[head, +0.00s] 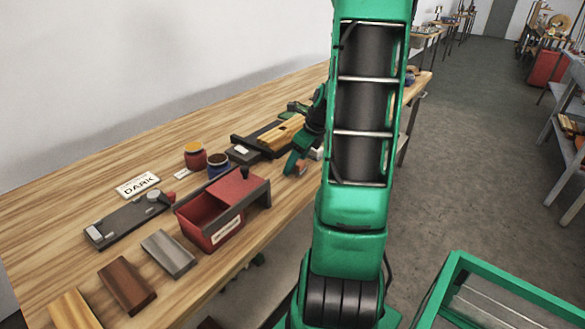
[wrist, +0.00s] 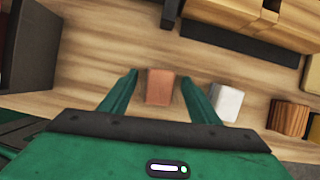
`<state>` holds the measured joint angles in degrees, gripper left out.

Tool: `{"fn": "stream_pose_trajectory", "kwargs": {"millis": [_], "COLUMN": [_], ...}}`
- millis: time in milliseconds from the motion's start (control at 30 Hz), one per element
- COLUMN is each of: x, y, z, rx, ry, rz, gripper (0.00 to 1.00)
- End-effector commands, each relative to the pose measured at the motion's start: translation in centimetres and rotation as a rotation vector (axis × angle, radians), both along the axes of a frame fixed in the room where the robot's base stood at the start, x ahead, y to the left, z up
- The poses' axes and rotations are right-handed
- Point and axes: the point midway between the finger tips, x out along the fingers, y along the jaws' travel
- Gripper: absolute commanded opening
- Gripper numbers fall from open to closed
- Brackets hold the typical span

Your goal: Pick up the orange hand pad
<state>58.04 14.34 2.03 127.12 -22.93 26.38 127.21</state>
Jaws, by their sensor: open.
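The orange hand pad (wrist: 160,87) is a small orange-brown block on the wooden bench in the wrist view. My gripper (wrist: 159,77) is open, with one green finger on each side of the pad and a visible gap on both sides. The pad lies between the fingers in the picture; I cannot tell how far above the bench the fingertips are. In the head view my gripper (head: 294,163) is low over the bench's front edge, and a small orange patch shows beside it, partly hidden by my arm.
A white block (wrist: 226,101) lies close to the right finger in the wrist view. A striped wooden block (wrist: 289,117) stands farther right. In the head view, a red bin (head: 203,219) is left of my gripper, and a dark fixture with wooden pieces (head: 279,134) is behind it.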

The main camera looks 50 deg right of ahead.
Motion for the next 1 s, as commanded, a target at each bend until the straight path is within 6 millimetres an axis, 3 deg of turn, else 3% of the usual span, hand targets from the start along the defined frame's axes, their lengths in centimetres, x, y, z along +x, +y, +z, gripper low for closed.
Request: {"fn": "stream_pose_trajectory", "kwargs": {"millis": [133,300,333,767,1000], "x": [0.0,0.0,0.0,0.0,0.1], "y": [0.0,0.0,0.0,0.0,-0.1], "z": [0.0,0.1,0.1,0.8,4.3], "rx": [0.0,0.0,0.0,-0.002,-0.005], "ry": [0.0,0.0,0.0,-0.001,-0.003], "rz": [0.0,0.0,0.0,0.0,0.001], "gripper": [0.56,0.16,0.12,0.12,0.12]}}
